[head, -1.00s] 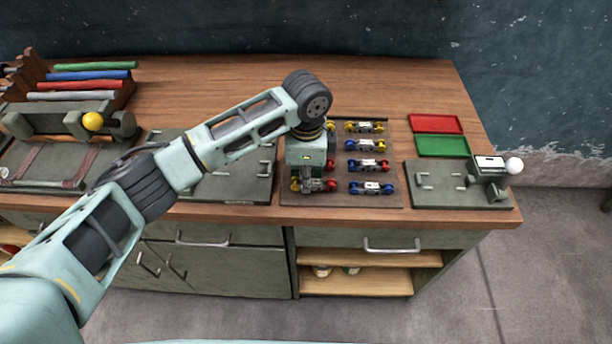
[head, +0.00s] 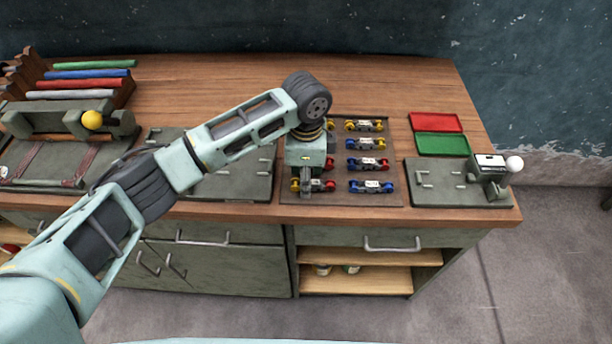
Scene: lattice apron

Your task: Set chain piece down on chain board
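My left gripper (head: 309,177) points straight down over the front left of the board. A chain piece with yellow and red ends (head: 327,186) is directly under it, at or very near the board surface. The fingers are mostly hidden behind the gripper body, so I cannot tell whether they grip the piece. My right gripper is not in view.
Several chain pieces, such as a blue one (head: 371,187), fill the board's right column. A red tray (head: 436,123), a green tray (head: 441,145) and a grey fixture plate (head: 437,187) lie to the right. A rack with coloured bars (head: 90,84) stands at left.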

